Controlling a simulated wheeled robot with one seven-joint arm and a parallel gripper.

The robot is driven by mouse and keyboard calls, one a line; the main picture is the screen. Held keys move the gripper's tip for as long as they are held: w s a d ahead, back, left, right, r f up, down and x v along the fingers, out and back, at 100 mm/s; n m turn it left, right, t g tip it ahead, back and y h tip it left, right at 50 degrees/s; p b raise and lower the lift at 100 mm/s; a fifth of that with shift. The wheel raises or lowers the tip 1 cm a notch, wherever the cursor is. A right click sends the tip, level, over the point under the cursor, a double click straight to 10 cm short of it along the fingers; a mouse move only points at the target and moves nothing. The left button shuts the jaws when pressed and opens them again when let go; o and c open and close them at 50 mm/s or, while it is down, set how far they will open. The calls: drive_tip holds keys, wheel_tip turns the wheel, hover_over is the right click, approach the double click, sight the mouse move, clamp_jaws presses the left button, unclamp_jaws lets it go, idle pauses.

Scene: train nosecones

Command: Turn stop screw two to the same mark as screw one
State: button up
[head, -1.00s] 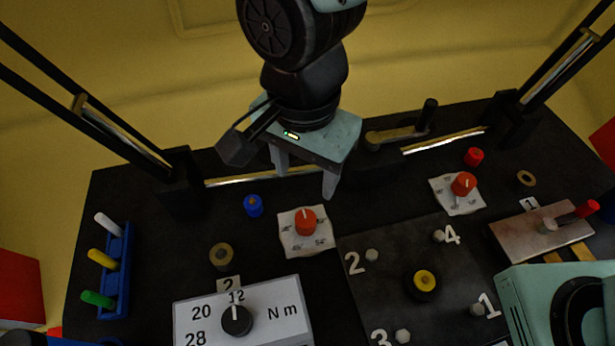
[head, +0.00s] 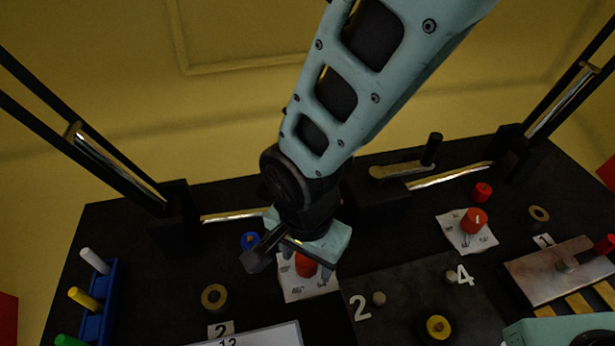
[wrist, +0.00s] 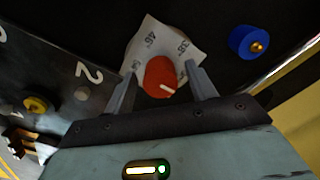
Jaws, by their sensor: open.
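A red knob (head: 305,264) on a white paper dial (head: 294,290) sits left of the dark plate, in the area marked 2. My open gripper (head: 305,275) is over it. In the wrist view the knob (wrist: 160,77) is between the two spread fingers (wrist: 161,70), with visible gaps at its sides. Its white pointer line lies toward the gripper's palm; the dial's small numbers are only partly readable. A second red knob (head: 473,220) on its own paper dial (head: 467,240) stands at the right, in the area marked 1; its white line shows, its exact mark does not.
A blue knob (head: 250,240) stands close behind my gripper. A brass ring (head: 214,297) lies to the left. The dark plate (head: 390,325) carries bolts and a yellow knob (head: 437,328). A black-handled lever (head: 432,150) rises at the back. A blue rack (head: 103,305) stands far left.

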drive_tip(key=c, duration=1)
drive_tip(key=shift+r+p, duration=0.1)
drive_tip(key=shift+p, duration=0.2)
